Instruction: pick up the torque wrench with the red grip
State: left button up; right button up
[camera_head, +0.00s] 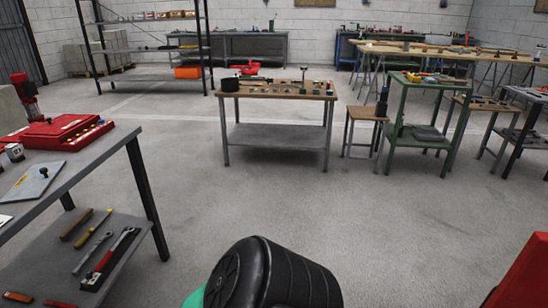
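A long wrench with a red grip (104,262) lies in a narrow dark tray on the lower shelf of the grey table at the left. It runs diagonally, with its metal end toward the upper right. It looks like the torque wrench, though it is small in the head view. A plain metal wrench (92,253) and a yellow-handled tool (92,229) lie to its left on the same shelf. Neither gripper is in view.
The table's dark leg (148,200) stands right of the tools. The table top (85,163) overhangs the shelf. A dark, rounded, ribbed object (290,275) fills the bottom centre. A workbench (275,138) stands farther back. The floor (350,220) between is clear.

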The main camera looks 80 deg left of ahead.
aim_at(91, 283)
jog(key=u, duration=0.5)
jog(key=j+u, duration=0.1)
jog(key=u, duration=0.95)
jog(key=j+u, duration=0.1)
jog(key=u, duration=1.4)
jog(key=j+u, duration=0.1)
jog(key=u, duration=0.4)
jog(key=i+u, duration=0.1)
jog(key=u, duration=0.4)
